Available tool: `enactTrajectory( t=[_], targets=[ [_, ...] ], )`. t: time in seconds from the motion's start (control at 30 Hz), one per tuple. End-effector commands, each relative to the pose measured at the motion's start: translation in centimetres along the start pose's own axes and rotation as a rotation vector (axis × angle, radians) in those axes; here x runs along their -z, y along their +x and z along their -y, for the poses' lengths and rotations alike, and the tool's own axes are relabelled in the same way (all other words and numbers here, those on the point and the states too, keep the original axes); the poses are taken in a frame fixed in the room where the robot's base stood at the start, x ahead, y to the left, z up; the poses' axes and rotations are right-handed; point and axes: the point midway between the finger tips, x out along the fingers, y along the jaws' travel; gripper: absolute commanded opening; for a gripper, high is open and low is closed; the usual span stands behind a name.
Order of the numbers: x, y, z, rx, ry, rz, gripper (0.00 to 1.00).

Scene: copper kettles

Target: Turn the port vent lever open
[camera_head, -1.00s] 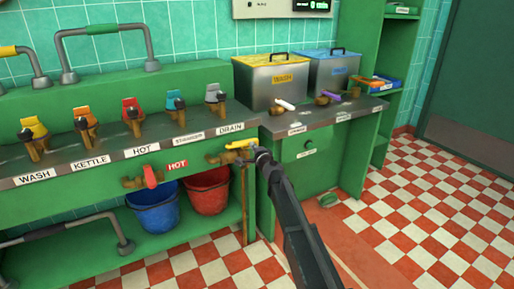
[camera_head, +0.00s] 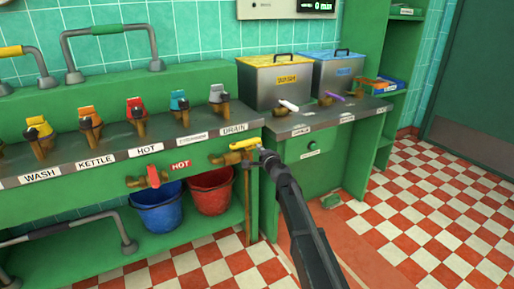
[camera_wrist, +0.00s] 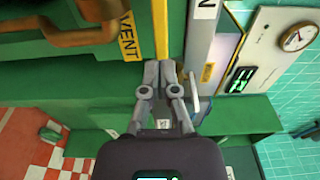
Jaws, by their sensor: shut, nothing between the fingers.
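The yellow lever (camera_head: 244,145) sits on a brass valve and pipe (camera_head: 220,160) under the counter edge below the DRAIN label. It lies nearly level. In the wrist view the lever is a yellow bar (camera_wrist: 160,28) beside a yellow VENT label (camera_wrist: 128,36) on the green panel. My gripper (camera_head: 264,153) is at the right end of the lever in the head view. In the wrist view its fingers (camera_wrist: 160,68) are together and empty, at the near end of the bar. I cannot tell whether they touch it.
A red-handled valve (camera_head: 153,176) marked HOT is to the left. Several coloured taps line the counter (camera_head: 100,158) above. Blue (camera_head: 158,208) and red (camera_head: 212,192) buckets stand below. A green cabinet (camera_head: 312,165) is close on the right. The checkered floor (camera_head: 440,200) is open.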

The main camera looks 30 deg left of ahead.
Motion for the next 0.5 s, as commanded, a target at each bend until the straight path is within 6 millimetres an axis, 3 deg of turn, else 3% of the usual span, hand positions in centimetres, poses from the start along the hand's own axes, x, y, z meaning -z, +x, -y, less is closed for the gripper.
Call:
enactTrajectory(
  t=[0.5],
  targets=[
    [1.1,-8.8,0.0,0.0,0.0,-0.002,0.0]
  ],
)
